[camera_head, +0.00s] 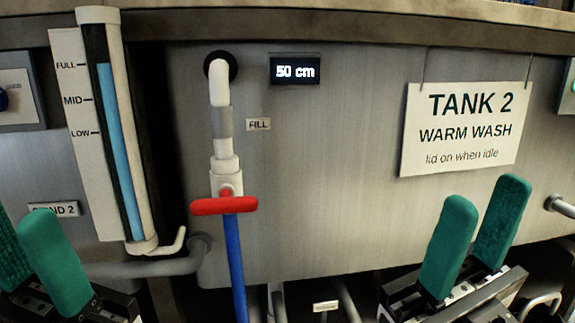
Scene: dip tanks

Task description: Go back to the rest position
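My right gripper (485,193) is at the lower right, in front of the tank's grey panel. Its two teal fingers point up and stand apart, with nothing between them. My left gripper (20,214) is at the lower left corner, partly cut off by the picture's edge. Its teal fingers are also apart, with nothing seen between them. Neither gripper is seen touching anything. The grey tank front (330,190) fills the middle of the view.
A fill pipe with a red valve handle (224,206) and blue hose (236,270) hangs left of centre. A level gauge (118,130) stands left of it. A display (295,71) reads 50 cm. A TANK 2 sign (466,128) hangs above my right gripper. Pipes run below.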

